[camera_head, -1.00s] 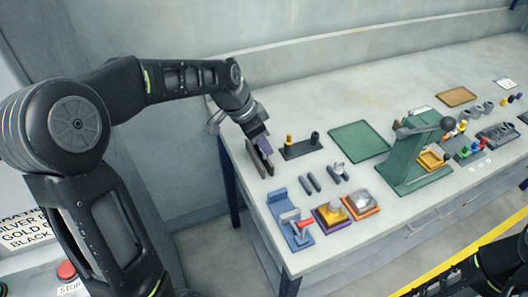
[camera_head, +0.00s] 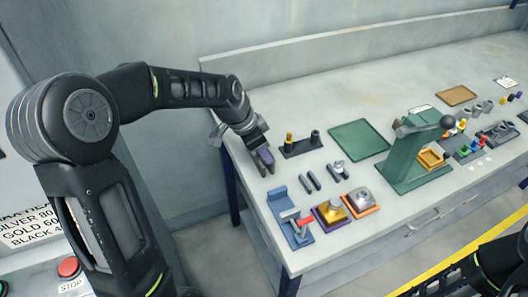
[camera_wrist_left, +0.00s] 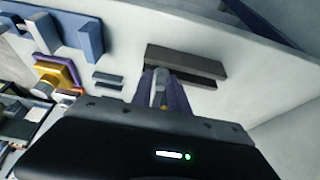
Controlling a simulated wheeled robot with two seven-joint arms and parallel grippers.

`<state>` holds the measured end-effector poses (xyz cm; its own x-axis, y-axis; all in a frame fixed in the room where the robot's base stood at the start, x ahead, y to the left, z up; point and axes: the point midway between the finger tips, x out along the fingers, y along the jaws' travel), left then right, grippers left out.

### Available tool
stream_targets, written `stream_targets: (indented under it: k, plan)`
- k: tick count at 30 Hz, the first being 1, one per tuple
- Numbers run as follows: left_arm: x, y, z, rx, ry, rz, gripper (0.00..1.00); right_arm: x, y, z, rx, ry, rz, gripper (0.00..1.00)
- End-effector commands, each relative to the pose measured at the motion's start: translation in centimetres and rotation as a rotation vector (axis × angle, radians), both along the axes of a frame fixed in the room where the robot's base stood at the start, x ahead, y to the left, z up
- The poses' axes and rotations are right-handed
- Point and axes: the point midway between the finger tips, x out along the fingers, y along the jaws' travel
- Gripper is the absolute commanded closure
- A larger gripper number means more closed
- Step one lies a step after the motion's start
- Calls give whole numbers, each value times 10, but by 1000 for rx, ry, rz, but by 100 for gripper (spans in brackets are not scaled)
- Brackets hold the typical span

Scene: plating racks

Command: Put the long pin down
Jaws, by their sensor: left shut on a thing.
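My left gripper (camera_head: 263,155) has purple fingers and is low over the left end of the table. In the left wrist view its fingers (camera_wrist_left: 161,92) are shut on a pale grey, rod-like pin (camera_wrist_left: 159,88), most of which they hide. Two dark parallel bars (camera_wrist_left: 187,60) with a gap between them lie at the pin's far end. They also show just below the fingers in the head view (camera_head: 261,168). I cannot tell whether the pin touches the bars or the table. My right gripper is not visible; only part of the right arm shows at the lower right.
A dark base with upright pegs (camera_head: 301,148) stands just right of the gripper. A green press (camera_head: 405,160) stands beyond. The table's left edge is close.

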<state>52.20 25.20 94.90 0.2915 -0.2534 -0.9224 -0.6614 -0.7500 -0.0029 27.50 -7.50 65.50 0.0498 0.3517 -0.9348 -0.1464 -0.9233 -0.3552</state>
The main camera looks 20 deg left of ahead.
Motion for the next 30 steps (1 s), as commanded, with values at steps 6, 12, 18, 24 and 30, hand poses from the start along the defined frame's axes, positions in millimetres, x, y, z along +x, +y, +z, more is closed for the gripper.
stream_targets:
  k: [6, 12, 18, 24, 30]
  plan:
    - [-2, 0, -13, 1, 8, -2, 100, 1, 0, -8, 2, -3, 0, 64]
    - [-4, 0, -15, 1, 15, -4, 73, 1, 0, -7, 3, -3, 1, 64]
    - [-5, 0, -16, 1, 18, -4, 58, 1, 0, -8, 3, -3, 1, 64]
    - [-5, 0, -16, 0, 20, -4, 58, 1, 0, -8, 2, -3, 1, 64]
    - [-5, 0, -8, -1, 21, -4, 58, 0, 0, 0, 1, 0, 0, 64]
